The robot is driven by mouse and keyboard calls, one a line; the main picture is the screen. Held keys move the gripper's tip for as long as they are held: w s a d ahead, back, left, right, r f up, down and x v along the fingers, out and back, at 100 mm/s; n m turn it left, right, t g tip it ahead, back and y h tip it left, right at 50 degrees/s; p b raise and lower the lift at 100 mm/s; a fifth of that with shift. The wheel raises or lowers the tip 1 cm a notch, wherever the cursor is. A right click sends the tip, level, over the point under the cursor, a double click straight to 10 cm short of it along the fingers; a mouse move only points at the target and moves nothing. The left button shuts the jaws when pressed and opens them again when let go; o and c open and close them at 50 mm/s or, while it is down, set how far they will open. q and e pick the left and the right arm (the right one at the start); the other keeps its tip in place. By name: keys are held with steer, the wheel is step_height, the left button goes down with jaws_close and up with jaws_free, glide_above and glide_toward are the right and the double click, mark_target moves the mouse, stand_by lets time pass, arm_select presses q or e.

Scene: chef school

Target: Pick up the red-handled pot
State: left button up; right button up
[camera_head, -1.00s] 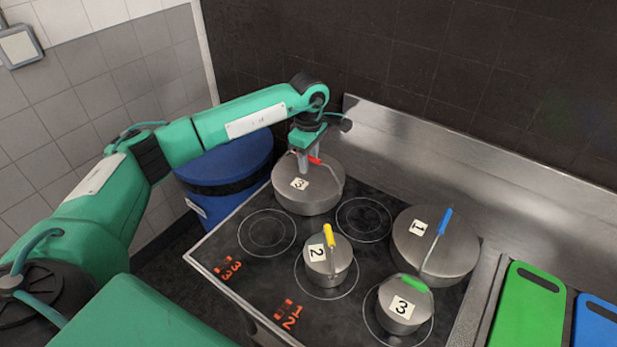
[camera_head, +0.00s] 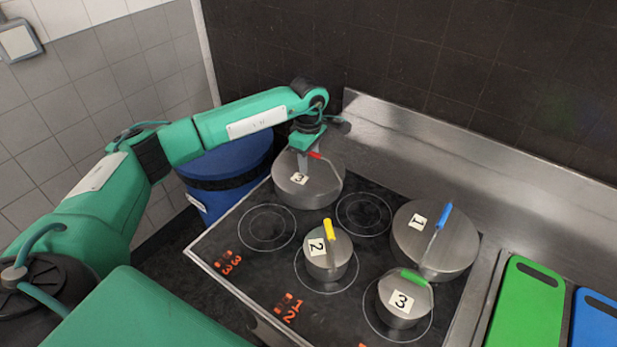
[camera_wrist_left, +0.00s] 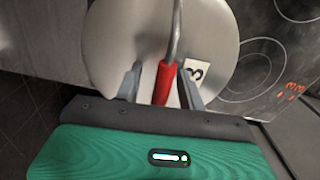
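The red-handled pot (camera_head: 312,190) is a wide steel pot with a lid and a number 3 label, on the back-left of the cooktop. Its red handle (camera_head: 315,155) stands on the lid and also shows in the left wrist view (camera_wrist_left: 164,84). My left gripper (camera_head: 303,164) is above the lid, pointing down. In the left wrist view my left gripper (camera_wrist_left: 160,86) is open, with one finger on each side of the red handle and gaps between. The head view partly hides the handle behind the gripper. My right gripper is not in view.
A yellow-handled pot (camera_head: 330,262), a green-handled pot (camera_head: 398,308) and a blue-handled pot (camera_head: 420,250) stand on the cooktop (camera_head: 225,238). A blue bin (camera_head: 225,170) is beside it on the left. A steel backsplash (camera_head: 430,150) rises behind.

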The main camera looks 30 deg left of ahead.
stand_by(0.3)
arm_select(q)
jaws_close()
stand_by(1.3)
